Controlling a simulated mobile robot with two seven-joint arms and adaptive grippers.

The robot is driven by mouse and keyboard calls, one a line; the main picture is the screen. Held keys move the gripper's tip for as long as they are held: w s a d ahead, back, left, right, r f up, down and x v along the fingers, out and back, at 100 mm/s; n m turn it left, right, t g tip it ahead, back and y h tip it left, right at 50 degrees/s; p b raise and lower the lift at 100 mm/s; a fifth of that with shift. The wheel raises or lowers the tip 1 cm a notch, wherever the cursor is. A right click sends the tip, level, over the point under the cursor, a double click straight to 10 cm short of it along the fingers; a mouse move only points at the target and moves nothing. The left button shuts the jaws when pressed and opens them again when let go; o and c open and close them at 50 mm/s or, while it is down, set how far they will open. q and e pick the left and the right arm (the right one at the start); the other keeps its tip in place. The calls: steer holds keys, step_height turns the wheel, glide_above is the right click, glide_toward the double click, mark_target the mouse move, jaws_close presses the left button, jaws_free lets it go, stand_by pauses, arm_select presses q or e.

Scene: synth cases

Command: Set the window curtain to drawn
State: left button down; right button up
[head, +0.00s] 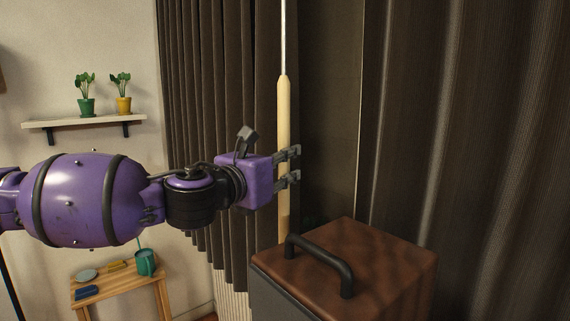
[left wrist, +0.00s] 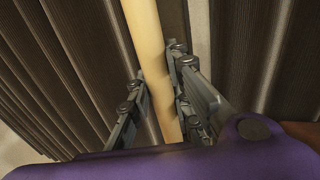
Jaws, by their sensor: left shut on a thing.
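The dark brown window curtain hangs in two parts: a pleated left part (head: 205,110) and a wider right part (head: 465,140). A gap with a dark brown strip (head: 333,120) shows between them. A pale wooden wand (head: 284,110) hangs upright from a thin metal rod in front of the left part's edge. My left gripper (head: 295,167) is shut on the wand at its lower half. In the left wrist view, the wand (left wrist: 150,50) runs between the two fingers (left wrist: 158,100). My right gripper is not in view.
A brown wood-topped cabinet (head: 390,251) with a black handle (head: 345,275) stands just below and right of the wand. A wall shelf (head: 84,122) holds two potted plants.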

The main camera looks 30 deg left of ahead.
arm_select(q)
steer(key=shift+s+d+f, duration=0.1)
steer(key=shift+d, duration=0.15)
steer(key=c, duration=1.6)
jaws_free()
steer(key=shift+a, duration=0.1)
steer(key=shift+s+a, duration=0.25)
steer(key=shift+s, duration=0.45)
steer(key=s, duration=0.4)
steer(key=shift+s+d, duration=0.1)
steer(key=shift+s, duration=0.95)
